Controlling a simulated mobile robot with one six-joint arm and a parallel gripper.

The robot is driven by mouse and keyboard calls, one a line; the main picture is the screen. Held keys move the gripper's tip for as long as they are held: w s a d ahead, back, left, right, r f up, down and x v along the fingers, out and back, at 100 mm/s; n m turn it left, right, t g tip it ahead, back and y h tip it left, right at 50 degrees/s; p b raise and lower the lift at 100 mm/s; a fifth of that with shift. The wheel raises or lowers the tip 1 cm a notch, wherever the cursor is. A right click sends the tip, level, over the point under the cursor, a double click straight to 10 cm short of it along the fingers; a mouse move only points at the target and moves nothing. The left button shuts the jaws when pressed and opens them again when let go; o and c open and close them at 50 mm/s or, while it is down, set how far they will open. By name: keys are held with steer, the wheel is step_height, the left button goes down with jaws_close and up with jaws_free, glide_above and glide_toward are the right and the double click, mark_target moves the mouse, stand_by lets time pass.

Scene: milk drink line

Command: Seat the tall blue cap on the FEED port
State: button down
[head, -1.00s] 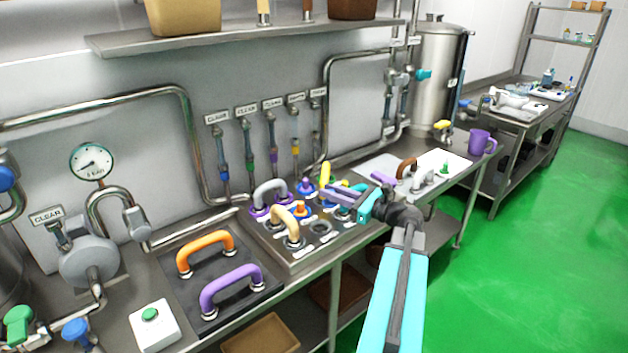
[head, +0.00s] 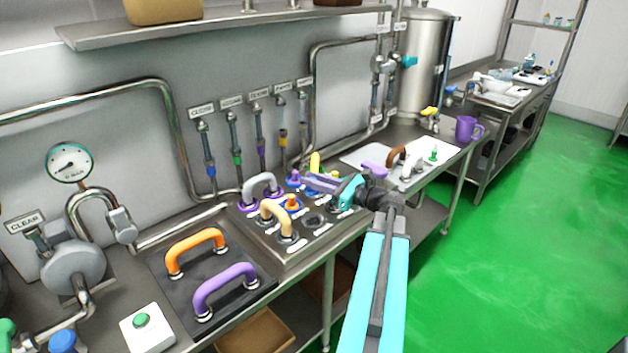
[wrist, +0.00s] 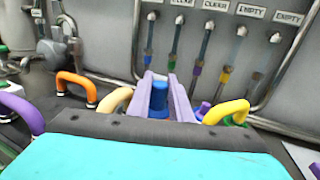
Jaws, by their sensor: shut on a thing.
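In the wrist view, the tall blue cap (wrist: 158,97) stands upright between the two purple fingers of my gripper (wrist: 165,90). My gripper is shut on it. In the head view, my gripper (head: 310,181) is over the back part of the steel port panel (head: 275,255), pointing left. The fingers largely hide the cap there. The panel has several dark round ports with small white labels, too small to read, so I cannot tell which is the FEED port. I cannot tell whether the cap touches the panel.
A grey handle (head: 260,184), a beige handle (head: 276,213) and a small orange cap (head: 291,203) stand close by on the panel. A yellow bent pipe (wrist: 228,111) is just right of my fingers. Orange (head: 195,243) and purple (head: 226,281) handles stand on a dark mat at left.

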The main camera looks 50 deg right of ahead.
steer(key=shift+f+b, duration=3.75)
steer(key=shift+f, duration=1.15)
steer(key=shift+f+b, duration=0.45)
steer(key=shift+f, duration=0.8)
steer(key=c, duration=1.5)
jaws_free()
steer(key=shift+c, duration=0.2)
steer(key=shift+s, duration=0.1)
steer(key=b+v, duration=0.2)
steer(key=v, duration=1.1)
steer(key=shift+s, duration=0.35)
steer(key=shift+d+f, duration=0.1)
